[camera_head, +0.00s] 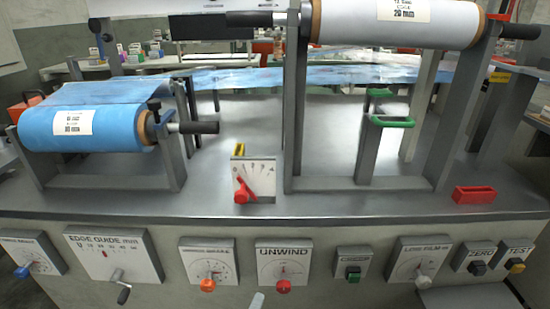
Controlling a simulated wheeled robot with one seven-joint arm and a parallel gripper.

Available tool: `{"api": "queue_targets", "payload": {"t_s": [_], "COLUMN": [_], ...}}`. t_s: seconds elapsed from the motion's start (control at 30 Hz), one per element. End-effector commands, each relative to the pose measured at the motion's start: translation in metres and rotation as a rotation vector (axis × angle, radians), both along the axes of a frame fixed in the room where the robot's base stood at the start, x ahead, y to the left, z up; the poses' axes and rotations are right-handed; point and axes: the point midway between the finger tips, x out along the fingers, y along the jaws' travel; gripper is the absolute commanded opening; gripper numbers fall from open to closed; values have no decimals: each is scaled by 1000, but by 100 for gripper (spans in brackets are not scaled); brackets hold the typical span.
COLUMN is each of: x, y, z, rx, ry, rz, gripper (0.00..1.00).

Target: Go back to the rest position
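I do not clearly see my gripper or arm in the head view. A small pale grey piece (256,301) shows at the bottom edge, cut off by the frame; I cannot tell whether it is part of the machine or of me. In front of me is a grey machine bench (345,205) with a control panel along its front. The unwind dial (283,267) with a red-orange knob is near the middle of the panel. A crank handle (124,294) sits below the edge guide plate (112,255) at the left.
A blue film roll (55,125) on a stand is at left, and a white roll (398,20) is high at right. A red-pointer scale (253,180), green handles (391,122) and a red block (474,194) rise from the bench. Other benches stand behind.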

Motion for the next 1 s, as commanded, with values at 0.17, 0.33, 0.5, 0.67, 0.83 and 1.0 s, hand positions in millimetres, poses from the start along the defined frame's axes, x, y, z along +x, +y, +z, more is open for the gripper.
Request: {"api": "queue_targets", "payload": {"t_s": [0.17, 0.33, 0.5, 0.67, 0.83, 1.0], "x": [-7, -40, -86, -132, -177, -219], "y": [32, 32, 12, -22, -70, -123], "z": [-17, -41, -47, -28, 9, 55], "rx": [205, 434, 693, 946, 1173, 1354], "ry": [112, 223, 283, 276, 207, 102], "rz": [171, 291, 367, 396, 382, 332], "gripper": [55, 55, 55, 55, 55, 55]}}
